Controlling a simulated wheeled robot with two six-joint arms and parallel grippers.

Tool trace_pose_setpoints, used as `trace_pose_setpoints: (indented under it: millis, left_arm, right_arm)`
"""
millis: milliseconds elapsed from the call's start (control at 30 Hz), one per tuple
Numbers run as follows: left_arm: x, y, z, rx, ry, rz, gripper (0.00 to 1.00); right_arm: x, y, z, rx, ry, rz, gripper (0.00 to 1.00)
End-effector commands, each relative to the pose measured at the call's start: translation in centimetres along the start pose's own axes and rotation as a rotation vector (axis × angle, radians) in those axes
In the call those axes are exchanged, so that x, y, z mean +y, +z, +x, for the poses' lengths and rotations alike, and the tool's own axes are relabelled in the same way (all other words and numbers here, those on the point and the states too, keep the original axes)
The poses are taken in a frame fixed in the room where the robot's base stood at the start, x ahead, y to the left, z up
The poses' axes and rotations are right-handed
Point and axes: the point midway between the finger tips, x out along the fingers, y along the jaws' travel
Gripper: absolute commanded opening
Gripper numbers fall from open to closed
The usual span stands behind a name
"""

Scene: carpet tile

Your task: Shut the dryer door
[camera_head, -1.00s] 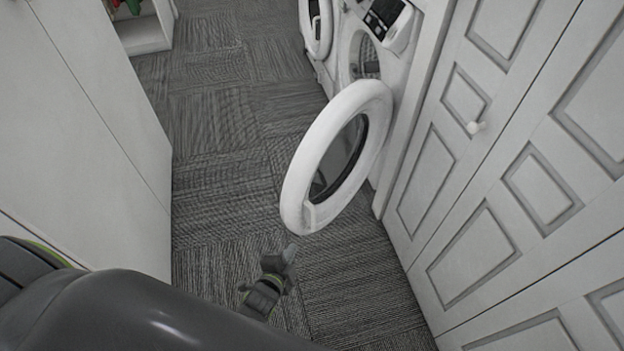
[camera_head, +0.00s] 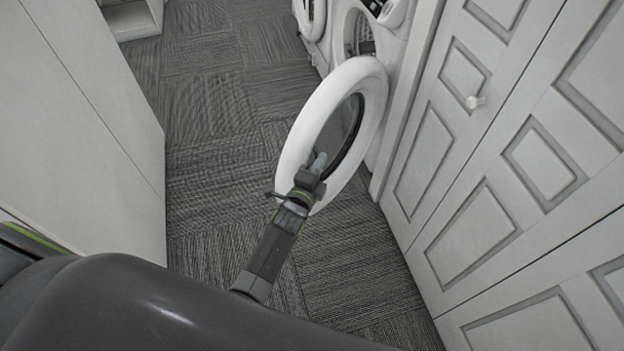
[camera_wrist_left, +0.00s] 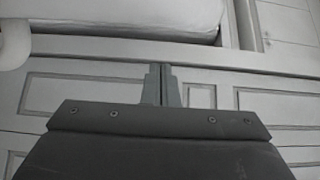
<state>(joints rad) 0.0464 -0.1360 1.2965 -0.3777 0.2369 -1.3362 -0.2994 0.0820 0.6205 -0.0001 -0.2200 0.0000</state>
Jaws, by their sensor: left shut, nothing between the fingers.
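The dryer door (camera_head: 298,139) is a round white ring with a dark glass centre, standing wide open from the dryer (camera_head: 394,45). My left gripper (camera_head: 318,165) is shut and empty, and it overlaps the lower part of the door in the head view. I cannot tell whether it touches the door. In the left wrist view the closed fingers (camera_wrist_left: 161,86) point ahead, with a rounded white edge at the far left that may be the door. My right gripper is not in view.
A plain white cabinet (camera_head: 85,130) borders the left. A second machine (camera_head: 312,20) stands beyond the dryer. Carpet floor (camera_head: 210,120) between them is clear.

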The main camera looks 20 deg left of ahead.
Motion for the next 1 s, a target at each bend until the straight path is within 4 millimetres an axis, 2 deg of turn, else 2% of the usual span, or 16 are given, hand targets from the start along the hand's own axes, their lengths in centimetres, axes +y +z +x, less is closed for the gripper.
trace_pose_setpoints:
  millis: [33,233,767,1000]
  left_arm:
    - [-0.1,1.3,0.0,-0.001,0.004,0.01,0.0]
    - [0.0,3.3,0.5,-0.001,0.004,0.004,0.0]
    - [0.1,3.9,0.5,0.0,0.003,0.003,0.0]
    - [0.0,5.5,0.5,0.02,0.004,0.007,0.0]
  right_arm:
    - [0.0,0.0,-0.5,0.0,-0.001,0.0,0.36]
    - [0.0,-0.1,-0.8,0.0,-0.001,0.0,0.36]
    - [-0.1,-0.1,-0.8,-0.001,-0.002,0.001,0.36]
    - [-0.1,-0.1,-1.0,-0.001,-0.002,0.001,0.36]
